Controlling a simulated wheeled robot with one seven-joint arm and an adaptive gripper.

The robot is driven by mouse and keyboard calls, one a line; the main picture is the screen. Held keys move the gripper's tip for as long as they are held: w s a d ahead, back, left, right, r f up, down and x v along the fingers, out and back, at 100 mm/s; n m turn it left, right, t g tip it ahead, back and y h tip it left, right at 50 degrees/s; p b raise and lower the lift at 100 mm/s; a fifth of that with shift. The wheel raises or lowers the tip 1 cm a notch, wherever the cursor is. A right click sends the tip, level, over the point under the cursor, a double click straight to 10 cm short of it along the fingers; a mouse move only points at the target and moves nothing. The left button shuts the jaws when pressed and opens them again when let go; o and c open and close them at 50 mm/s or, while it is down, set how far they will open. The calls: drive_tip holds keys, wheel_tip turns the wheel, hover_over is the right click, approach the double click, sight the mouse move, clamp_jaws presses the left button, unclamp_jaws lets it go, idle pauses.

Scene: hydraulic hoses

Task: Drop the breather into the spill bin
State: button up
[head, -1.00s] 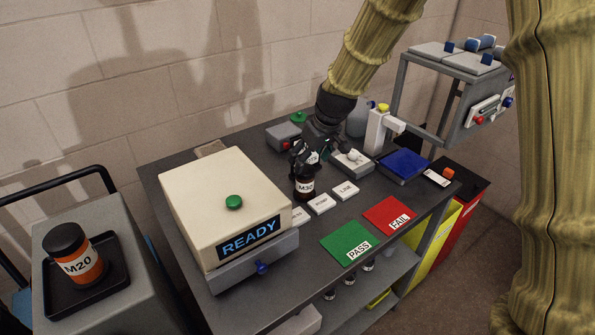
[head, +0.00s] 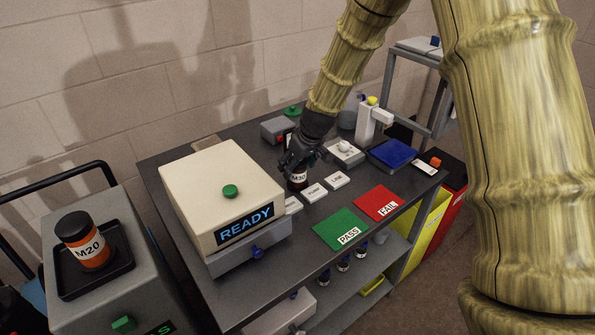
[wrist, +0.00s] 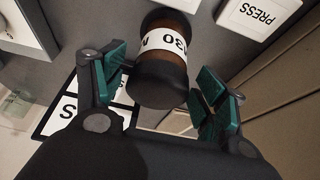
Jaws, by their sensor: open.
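No object is labelled as the breather. A dark brown jar marked M30 (head: 297,181), with a black cap, stands on the grey bench and is partly hidden by my gripper (head: 294,160). In the wrist view, the jar (wrist: 165,66) lies between the two green-padded fingers of my gripper (wrist: 162,92), which are open, with a gap visible on the right side. Two bins stand at the bench's right end, a yellow bin (head: 423,222) and a red bin (head: 449,212). No spill label is readable on either.
A cream READY box (head: 220,185) stands left of the jar. Green PASS (head: 340,228) and red FAIL (head: 379,202) mats lie at the front. A blue tray (head: 391,155) sits at the right. An orange M20 jar (head: 87,246) stands on the left cart.

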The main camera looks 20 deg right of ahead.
drive_tip(key=shift+s+f, duration=0.1)
drive_tip(key=shift+f, duration=0.15)
drive_tip(key=x, duration=0.3)
drive_tip(key=shift+w+p, duration=0.4)
drive_tip(key=shift+w, duration=0.05)
drive_tip(key=shift+s+r, duration=0.25)
drive_tip(key=shift+s, duration=0.1)
drive_tip(key=shift+w+f, duration=0.2)
drive_tip(key=c, duration=0.5)
drive_tip(key=shift+r, duration=0.1)
drive_tip(key=c, duration=0.9)
drive_tip(key=shift+o, duration=0.2)
drive_tip(key=shift+r, duration=0.1)
